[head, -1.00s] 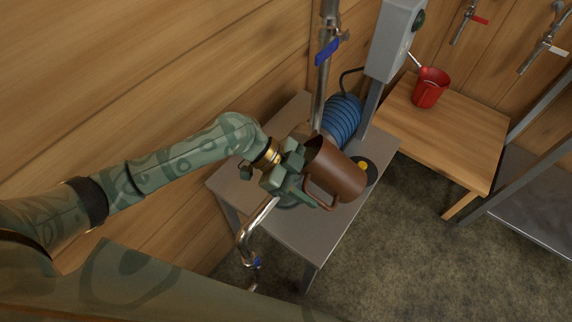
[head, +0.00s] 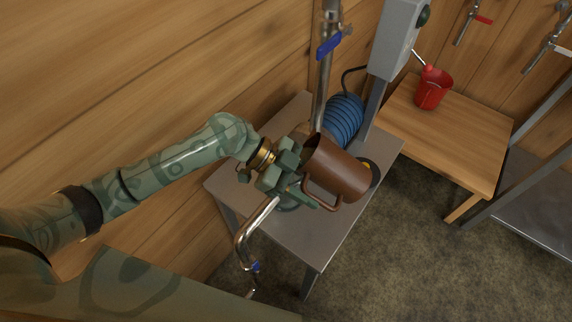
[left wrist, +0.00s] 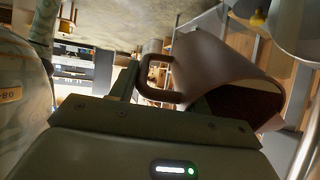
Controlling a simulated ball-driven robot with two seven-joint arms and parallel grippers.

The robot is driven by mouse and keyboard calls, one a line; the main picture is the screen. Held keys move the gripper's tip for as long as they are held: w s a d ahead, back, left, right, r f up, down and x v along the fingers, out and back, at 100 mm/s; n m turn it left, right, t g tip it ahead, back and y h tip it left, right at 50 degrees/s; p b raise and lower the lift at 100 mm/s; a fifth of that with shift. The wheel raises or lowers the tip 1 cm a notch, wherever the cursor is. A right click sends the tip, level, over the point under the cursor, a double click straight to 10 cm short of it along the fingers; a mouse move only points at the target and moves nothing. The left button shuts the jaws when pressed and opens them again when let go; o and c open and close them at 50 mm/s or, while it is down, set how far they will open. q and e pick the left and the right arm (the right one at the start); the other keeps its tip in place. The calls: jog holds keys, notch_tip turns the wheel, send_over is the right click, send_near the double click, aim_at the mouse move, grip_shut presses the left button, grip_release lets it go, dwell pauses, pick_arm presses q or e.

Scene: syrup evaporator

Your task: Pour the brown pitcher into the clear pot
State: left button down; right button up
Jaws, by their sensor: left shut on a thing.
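The brown pitcher (head: 338,172) is tilted, its open mouth toward the upper left in the head view. My left gripper (head: 296,182) is beside it and shut on it, above the grey metal table. The pitcher also shows in the left wrist view (left wrist: 215,68), with its loop handle (left wrist: 158,80) next to the gripper (left wrist: 150,105) and part of its dark inside visible. I cannot make out a clear pot in any view. My right gripper is not in view.
The grey table (head: 305,235) carries a blue ribbed pump (head: 342,120). A steel pipe (head: 328,60) with a blue valve handle rises behind it. A bent tap pipe (head: 246,240) is in front.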

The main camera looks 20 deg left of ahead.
pick_arm(q)
jog(key=shift+r+h+b, duration=0.2)
jog(key=shift+h+b, duration=0.2)
jog(key=shift+b, duration=0.2)
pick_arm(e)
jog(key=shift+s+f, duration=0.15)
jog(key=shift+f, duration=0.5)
pick_arm(q)
jog(key=shift+b, duration=0.35)
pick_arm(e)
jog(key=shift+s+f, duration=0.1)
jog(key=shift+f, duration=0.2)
pick_arm(q)
jog(key=shift+a+f+h+b, duration=0.35)
jog(key=shift+h+b, duration=0.55)
jog(key=shift+b, duration=0.5)
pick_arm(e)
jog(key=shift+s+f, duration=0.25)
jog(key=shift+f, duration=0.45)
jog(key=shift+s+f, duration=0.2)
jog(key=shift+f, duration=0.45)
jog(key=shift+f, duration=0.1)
